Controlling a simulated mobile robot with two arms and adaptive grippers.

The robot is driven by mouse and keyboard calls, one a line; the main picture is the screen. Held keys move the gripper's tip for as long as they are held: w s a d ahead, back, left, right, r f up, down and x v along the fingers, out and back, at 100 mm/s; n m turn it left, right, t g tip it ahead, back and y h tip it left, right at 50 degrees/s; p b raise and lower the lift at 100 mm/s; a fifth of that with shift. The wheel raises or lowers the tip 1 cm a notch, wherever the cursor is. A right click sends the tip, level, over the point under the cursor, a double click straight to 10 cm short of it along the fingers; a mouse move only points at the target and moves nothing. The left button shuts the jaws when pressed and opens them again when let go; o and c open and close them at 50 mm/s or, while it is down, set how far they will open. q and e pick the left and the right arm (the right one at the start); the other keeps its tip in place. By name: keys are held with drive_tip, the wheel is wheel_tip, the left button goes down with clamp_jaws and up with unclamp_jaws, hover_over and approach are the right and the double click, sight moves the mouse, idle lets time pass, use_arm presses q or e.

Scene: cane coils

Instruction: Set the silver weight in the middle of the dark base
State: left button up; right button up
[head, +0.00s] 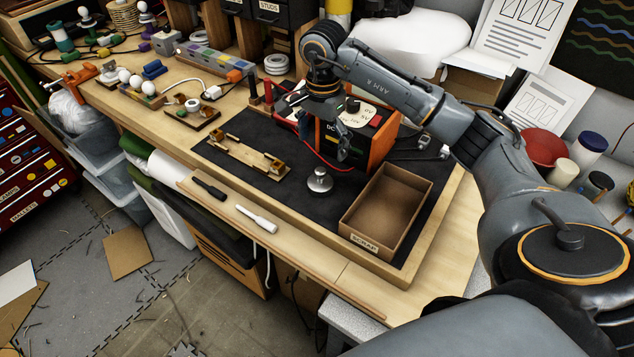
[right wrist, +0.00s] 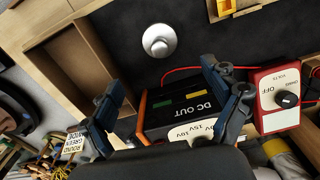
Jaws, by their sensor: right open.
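The silver weight (head: 319,181) is a round metal piece with a knob on top. It stands upright on the black mat (head: 240,126), left of the scrap box. It also shows in the right wrist view (right wrist: 158,41), beyond the fingertips. My right gripper (head: 343,143) is open and empty, above and behind the weight, in front of the power supply; its spread fingers (right wrist: 165,80) show in the right wrist view. A small brown board (head: 187,112) with pale knobs lies at the mat's back left; I cannot tell whether this or the mat is the dark base. My left gripper is out of view.
The cardboard scrap box (head: 392,205) stands right of the weight. An orange-sided power supply (head: 380,140) with a red cable is behind it. A wooden strip with brass clips (head: 240,158) lies left. Two marker-like tools (head: 257,219) lie near the front edge.

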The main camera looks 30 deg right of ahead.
sight(321, 169)
wheel_tip(321, 169, down, 6)
drive_tip(key=shift+r+p, duration=0.15)
drive_tip(key=shift+p, duration=0.4)
drive_tip(key=f+p, duration=0.1)
drive_tip(key=f, duration=0.2)
drive_tip(key=f+p, duration=0.1)
drive_tip(key=shift+a+f+p, duration=0.25)
drive_tip(key=shift+f+p, duration=0.05)
drive_tip(key=shift+f, duration=0.55)
drive_tip(key=c, duration=1.6)
